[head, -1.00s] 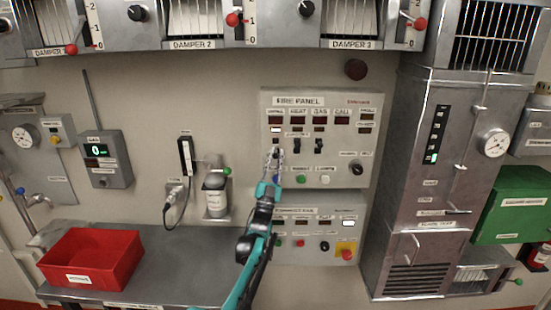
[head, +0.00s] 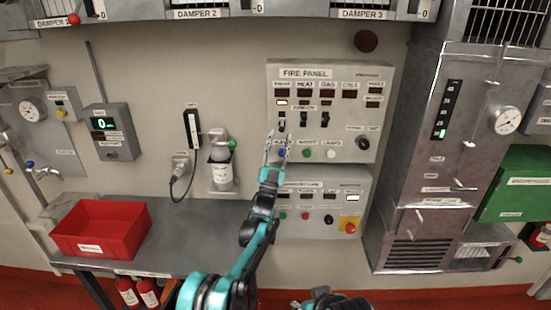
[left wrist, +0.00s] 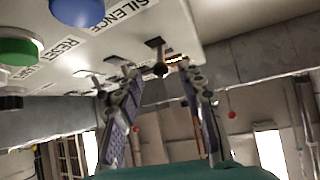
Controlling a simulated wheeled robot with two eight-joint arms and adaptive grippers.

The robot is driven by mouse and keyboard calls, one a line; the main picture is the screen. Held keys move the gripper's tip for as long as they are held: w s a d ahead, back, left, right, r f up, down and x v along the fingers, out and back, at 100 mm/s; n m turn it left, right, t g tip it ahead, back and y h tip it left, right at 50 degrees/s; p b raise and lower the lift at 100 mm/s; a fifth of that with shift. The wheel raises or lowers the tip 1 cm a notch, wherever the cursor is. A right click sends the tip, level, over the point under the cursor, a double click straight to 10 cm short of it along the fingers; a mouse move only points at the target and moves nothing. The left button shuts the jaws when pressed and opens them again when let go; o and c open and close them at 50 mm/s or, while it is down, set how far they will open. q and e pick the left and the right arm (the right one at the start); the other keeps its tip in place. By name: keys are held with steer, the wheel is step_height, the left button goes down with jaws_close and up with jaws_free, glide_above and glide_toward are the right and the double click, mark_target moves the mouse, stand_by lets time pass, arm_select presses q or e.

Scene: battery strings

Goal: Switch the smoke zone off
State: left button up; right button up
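The fire panel (head: 352,112) hangs on the wall in the head view. Its smoke switch (head: 282,124), a small black toggle, is leftmost in the zone row beside the heat switch (head: 303,120) and gas switch (head: 325,120). A small window above the smoke switch is lit. My left gripper (head: 276,140) is in front of the panel's lower left, its tips just below the smoke switch. In the left wrist view its fingers (left wrist: 160,85) are apart and empty, with a black toggle (left wrist: 160,68) showing between the tips. The smoke lever's exact position is too small to tell. My right gripper is not visible.
Below the switches are a blue button (left wrist: 78,10), labelled silence, and a green button (left wrist: 20,50). A lower panel (head: 335,180) has a red knob on yellow (head: 349,225). A red bin (head: 100,228) stands on the bench at left. A grey cabinet stands at right.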

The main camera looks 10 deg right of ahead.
arm_select(q)
steer(key=v, duration=0.8)
steer(key=shift+s+f, duration=0.1)
steer(key=shift+f, duration=0.05)
steer(key=w+a+r+n+g+y+b, duration=0.1)
steer(key=a+r+n+g+y, duration=0.15)
steer(key=a+r+y, duration=0.35)
steer(key=w+a+r+n+g+y+b, duration=0.1)
steer(key=a+n+y, duration=0.2)
steer(key=a, duration=0.5)
steer(key=s+a+f+n+g+y, duration=0.3)
steer(key=s+a+f+g+y, duration=0.1)
steer(key=s+a, duration=0.85)
steer(key=s+a+f+n+g+y, duration=0.1)
steer(key=s+a+f+g, duration=0.1)
steer(key=s+f, duration=0.4)
steer(key=s+a+f+n+g+b, duration=0.1)
steer(key=s+a+f+g, duration=0.2)
steer(key=s, duration=1.2)
steer(key=s+a+f+n+g+y+b, duration=0.1)
steer(key=s+a+f+g, duration=0.2)
steer(key=s+a+f, duration=0.3)
steer(key=s+f, duration=0.4)
steer(key=f, duration=0.1)
steer(key=shift+s+y, duration=0.2)
steer(key=shift+y, duration=0.1)
